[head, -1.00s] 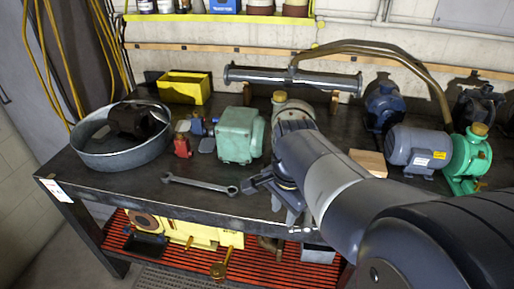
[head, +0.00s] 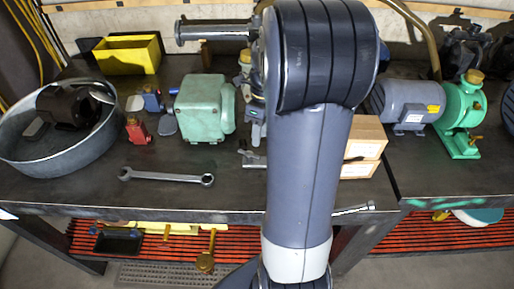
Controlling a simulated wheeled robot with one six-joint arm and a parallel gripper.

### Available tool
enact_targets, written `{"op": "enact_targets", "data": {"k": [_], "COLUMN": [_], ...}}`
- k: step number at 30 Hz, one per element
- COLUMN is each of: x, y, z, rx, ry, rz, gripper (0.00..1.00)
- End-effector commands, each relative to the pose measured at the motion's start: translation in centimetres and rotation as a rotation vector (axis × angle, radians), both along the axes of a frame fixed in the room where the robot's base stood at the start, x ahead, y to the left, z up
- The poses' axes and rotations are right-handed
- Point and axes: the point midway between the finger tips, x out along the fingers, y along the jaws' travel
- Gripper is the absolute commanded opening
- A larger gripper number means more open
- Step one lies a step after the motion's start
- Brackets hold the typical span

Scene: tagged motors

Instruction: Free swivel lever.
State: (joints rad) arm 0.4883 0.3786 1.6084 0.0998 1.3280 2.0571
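A grey metal fixture with a brass-coloured top (head: 245,58) stands in the middle of the bench, mostly hidden behind my arm. Its grey body (head: 256,112) and a low metal foot (head: 252,158) show to the left of the arm. I cannot make out which part of it is the swivel lever. A thin metal bar (head: 355,209) sticks out to the right of my arm at the bench's front edge; I cannot tell what it belongs to. My gripper is not visible; my own arm covers the middle of the head view.
A wrench (head: 165,177) lies near the front edge, before a green housing (head: 204,110). At left are a round metal pan (head: 25,165) and a yellow bin (head: 128,55). Right of my arm are wooden blocks (head: 366,135), a grey motor (head: 408,103) and a green pump (head: 463,112).

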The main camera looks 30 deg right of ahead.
Motion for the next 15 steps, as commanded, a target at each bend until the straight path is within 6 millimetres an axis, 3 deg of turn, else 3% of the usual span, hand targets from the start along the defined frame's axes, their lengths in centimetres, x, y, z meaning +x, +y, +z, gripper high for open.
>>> {"op": "enact_targets", "data": {"k": [7,15], "x": [-0.6,-0.7], "y": [0.8,1.1], "z": [-4.3,-6.2], "rx": [0.002,-0.001], "ry": [0.003,-0.001], "rz": [0.001,0.002], "gripper": [0.33,0.33]}}
